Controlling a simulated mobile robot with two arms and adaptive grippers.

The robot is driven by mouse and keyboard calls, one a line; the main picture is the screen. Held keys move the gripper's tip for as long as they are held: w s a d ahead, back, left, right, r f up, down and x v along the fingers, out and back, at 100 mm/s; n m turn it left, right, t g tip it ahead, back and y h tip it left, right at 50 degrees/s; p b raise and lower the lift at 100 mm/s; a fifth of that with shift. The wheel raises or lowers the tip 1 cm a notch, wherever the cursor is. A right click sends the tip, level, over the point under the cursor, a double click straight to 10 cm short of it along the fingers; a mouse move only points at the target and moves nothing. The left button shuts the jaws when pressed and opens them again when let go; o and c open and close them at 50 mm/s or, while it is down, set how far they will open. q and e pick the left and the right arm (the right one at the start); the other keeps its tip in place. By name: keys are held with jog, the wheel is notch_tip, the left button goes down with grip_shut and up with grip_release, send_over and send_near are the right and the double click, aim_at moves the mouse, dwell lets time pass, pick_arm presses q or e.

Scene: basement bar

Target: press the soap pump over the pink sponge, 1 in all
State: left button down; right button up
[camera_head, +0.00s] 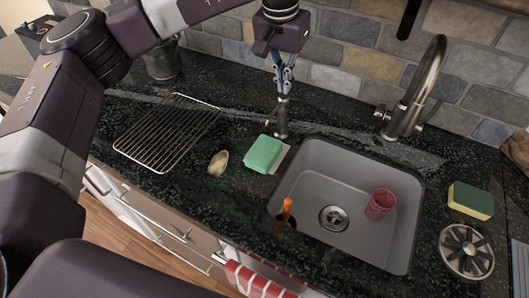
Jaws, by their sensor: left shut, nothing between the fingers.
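The soap pump (281,122) is a metallic dispenser standing upright on the dark counter behind the sink's left rear corner. My left gripper (283,90) is shut and empty, pointing down right over the top of the pump. Its fingertips overlap the pump head in this view, and I cannot tell whether they touch it. A mint-green sponge (263,152) lies in front of the pump, left of the sink, on a pale piece. I see no clearly pink sponge. My right gripper is not in view.
The grey sink (318,228) holds a pink cup (380,203). An orange-handled tool (286,211) is at its left edge. A tall faucet (415,95) stands behind. A wire rack (168,131) and a small pale oval object (218,163) lie left; a yellow-green sponge (470,200) lies right.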

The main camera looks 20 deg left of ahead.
pick_arm(q)
notch_tip(320, 180, up, 6)
jog(key=p, duration=0.4)
jog(key=shift+f, duration=0.1)
dwell(0.4)
